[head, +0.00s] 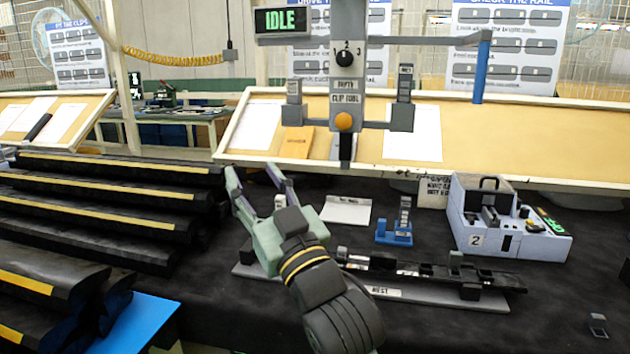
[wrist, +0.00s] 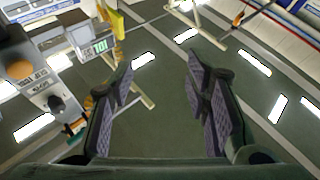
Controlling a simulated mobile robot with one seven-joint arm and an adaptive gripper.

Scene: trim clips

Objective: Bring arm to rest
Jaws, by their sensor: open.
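My gripper (head: 252,178) is open and empty in the head view, its fingers pointing up and to the left above the dark bench. The open fingers also show in the wrist view (wrist: 160,80), with nothing between them. My black arm rises from the lower middle. A grey base plate (head: 500,300) with a label that seems to read "REST" lies under and right of my arm. It carries a dark rail (head: 415,268), part of it hidden by my arm. My gripper is above the plate's left end; I cannot tell how far.
The grey clip tool (head: 345,95) hangs behind my gripper, near a green "IDLE" display (head: 287,21). A grey box marked 2 (head: 475,240) and a blue stand (head: 394,238) are to the right. Black trim strips (head: 100,205) are stacked left. The front right bench is mostly clear.

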